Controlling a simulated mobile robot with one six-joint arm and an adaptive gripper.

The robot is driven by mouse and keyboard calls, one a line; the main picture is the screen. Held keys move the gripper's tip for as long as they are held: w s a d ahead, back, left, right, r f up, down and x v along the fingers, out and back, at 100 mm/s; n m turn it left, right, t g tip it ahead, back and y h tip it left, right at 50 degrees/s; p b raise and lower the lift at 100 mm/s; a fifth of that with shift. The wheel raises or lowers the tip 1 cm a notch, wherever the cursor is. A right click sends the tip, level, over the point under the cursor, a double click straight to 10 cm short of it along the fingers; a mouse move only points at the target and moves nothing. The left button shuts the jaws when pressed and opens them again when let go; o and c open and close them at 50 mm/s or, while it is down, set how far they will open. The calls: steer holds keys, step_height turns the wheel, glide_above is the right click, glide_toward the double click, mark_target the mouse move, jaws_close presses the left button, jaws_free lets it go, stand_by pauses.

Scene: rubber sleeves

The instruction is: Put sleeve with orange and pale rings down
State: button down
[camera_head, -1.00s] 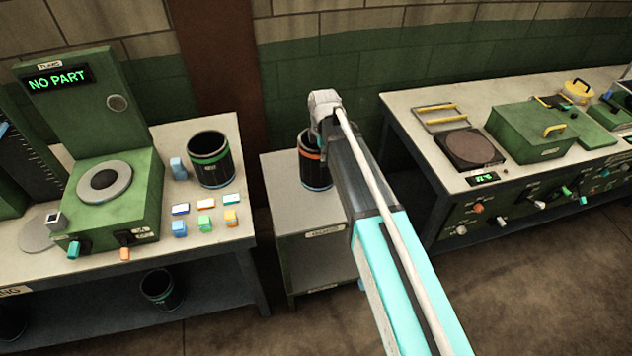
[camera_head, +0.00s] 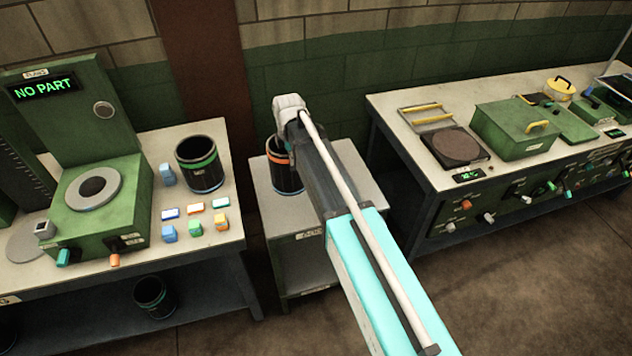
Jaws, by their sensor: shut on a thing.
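The sleeve with orange and pale rings (camera_head: 284,178) is a dark upright cylinder, open at the top, with an orange band near its rim and a pale bluish band near its base. It is at the back left of the small grey cabinet (camera_head: 352,172). I cannot tell whether its base touches the cabinet top. My gripper (camera_head: 291,128) is at the sleeve's rim, below the pale wrist, and is shut on the sleeve. The fingertips are mostly hidden by the wrist and arm, which also cover the sleeve's right side.
A green-ringed sleeve (camera_head: 203,172) stands on the left bench (camera_head: 215,245) near small coloured blocks and a green gauge (camera_head: 100,200) reading NO PART. Another dark sleeve (camera_head: 154,296) is on the shelf below. The right bench (camera_head: 410,150) holds a green box (camera_head: 515,128). The cabinet's right top is bare.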

steer(key=s+d+r+m+p, duration=0.2)
steer(key=s, duration=1.2)
steer(key=shift+d+r, duration=0.2)
steer(key=shift+d, duration=0.1)
steer(key=shift+w, duration=0.15)
steer(key=w+a+f+b, duration=0.2)
steer(key=w+f+b, duration=0.6)
steer(key=w, duration=0.5)
steer(key=shift+f+b, duration=0.35)
steer(key=shift+f, duration=0.2)
